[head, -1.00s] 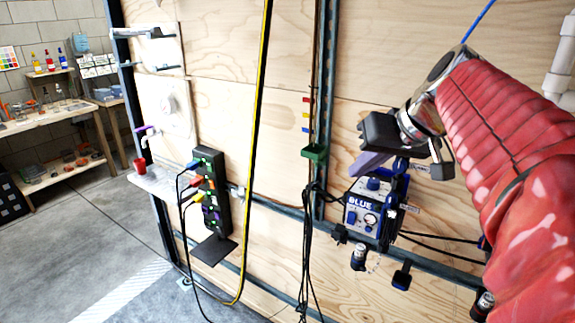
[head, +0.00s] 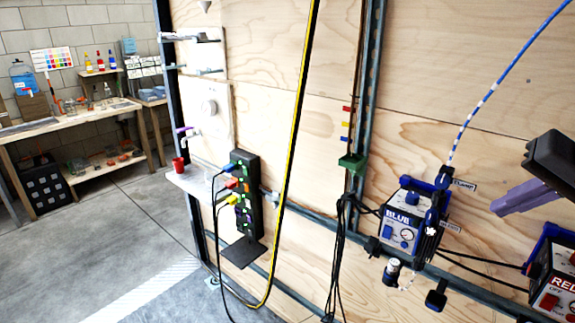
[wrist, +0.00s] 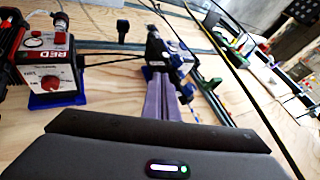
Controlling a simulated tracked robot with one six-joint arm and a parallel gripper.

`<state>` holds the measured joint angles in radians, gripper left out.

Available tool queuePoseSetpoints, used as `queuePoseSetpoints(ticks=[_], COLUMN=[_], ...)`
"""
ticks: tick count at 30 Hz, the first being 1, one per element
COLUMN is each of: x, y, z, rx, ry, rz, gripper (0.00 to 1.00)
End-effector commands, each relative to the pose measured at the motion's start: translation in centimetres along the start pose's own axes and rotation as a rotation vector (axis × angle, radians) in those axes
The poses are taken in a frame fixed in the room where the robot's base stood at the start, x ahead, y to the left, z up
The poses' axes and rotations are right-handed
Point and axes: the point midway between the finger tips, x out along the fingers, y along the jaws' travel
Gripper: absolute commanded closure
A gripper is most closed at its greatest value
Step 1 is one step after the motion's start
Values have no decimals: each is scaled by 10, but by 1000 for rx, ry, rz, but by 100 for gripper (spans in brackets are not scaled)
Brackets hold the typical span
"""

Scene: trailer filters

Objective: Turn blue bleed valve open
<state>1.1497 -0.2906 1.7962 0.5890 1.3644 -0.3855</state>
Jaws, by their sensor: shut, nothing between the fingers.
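The blue unit (head: 397,228), a box labelled BLUE, is mounted on the wall rail right of centre in the head view. Dark blue fittings stand on its right side: a clamp (head: 443,178) beside a CLAMP tag, and lower a blue valve part (head: 431,222) beside a small tag that seems to read BLEED. The valve's handle position is too small to tell. My gripper (head: 497,206) has purple fingers, shut and empty, right of these fittings in the picture. In the wrist view, the fingers (wrist: 163,82) point toward dark blue fittings (wrist: 157,48) and partly cover them; contact cannot be told.
A red unit (head: 556,285) stands right of the blue one, below my gripper; it also shows in the wrist view (wrist: 48,70). Black cables hang left of the blue unit. A blue-and-white line (head: 475,100) rises from the clamp. A black outlet strip (head: 246,195) is farther left.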

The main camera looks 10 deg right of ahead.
Motion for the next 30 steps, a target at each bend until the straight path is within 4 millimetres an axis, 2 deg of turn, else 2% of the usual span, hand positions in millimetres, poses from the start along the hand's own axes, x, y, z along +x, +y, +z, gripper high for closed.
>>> queuePoseSetpoints(ticks=[5, 11, 27, 30], x=[3, 19, 102, 107], y=[0, -1, -2, -12], z=[0, 0, 1, 0], rx=[-1, -3, -4, -8], ry=[-1, -3, -6, -2], rz=[-1, -2, -3, -3], gripper=[100, 100, 100, 100])
